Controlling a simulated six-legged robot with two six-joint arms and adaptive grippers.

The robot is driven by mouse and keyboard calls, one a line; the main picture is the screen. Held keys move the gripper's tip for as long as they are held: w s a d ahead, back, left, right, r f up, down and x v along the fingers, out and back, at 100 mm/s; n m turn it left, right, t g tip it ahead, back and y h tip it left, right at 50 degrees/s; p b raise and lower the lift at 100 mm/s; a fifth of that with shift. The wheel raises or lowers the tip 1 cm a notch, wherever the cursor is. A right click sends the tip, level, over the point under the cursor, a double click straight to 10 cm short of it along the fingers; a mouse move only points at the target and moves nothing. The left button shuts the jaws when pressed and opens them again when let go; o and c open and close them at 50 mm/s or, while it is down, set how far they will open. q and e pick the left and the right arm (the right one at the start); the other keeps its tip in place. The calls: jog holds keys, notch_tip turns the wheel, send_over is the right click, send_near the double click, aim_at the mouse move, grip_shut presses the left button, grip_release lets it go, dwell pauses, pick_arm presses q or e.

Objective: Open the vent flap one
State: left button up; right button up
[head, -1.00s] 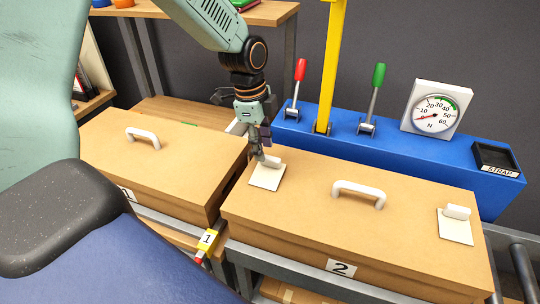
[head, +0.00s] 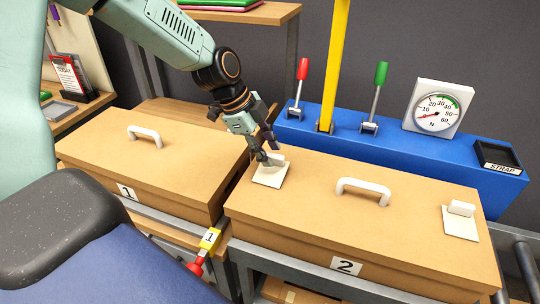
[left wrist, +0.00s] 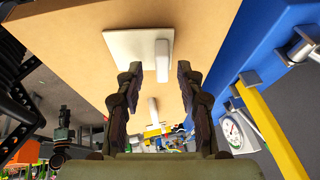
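Box two (head: 320,220) has a white square vent flap (head: 264,178) with a raised tab at the left of its lid. A like flap (head: 460,226) is at the lid's right end. Both look flat on the lid. My left gripper (head: 266,154) is at the left flap, its fingertips by the tab. In the left wrist view, its two fingers (left wrist: 159,76) are apart, with the flap plate (left wrist: 130,45) and the tab (left wrist: 162,62) ahead, the tab lined up between them. Contact cannot be told. My right gripper is out of view.
Box one (head: 105,165), with a white handle, stands to the left. Box two's handle (head: 363,186) is right of the left flap. Behind are a blue bench (head: 400,150), a yellow post (head: 335,60), red and green levers, and a dial (head: 436,106).

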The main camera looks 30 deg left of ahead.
pick_arm(q)
jog(key=shift+w+d+f, duration=0.25)
jog(key=shift+w+f, duration=0.3)
jog(key=shift+f, duration=0.35)
jog(key=shift+s+r, duration=0.2)
jog(key=shift+s, duration=0.1)
jog(key=shift+c, duration=0.8)
jog(key=shift+w+f, duration=0.1)
jog(key=shift+w, duration=0.15)
jog(key=c, duration=0.4)
jog(key=shift+c, duration=1)
jog(key=shift+s, duration=0.15)
grip_shut()
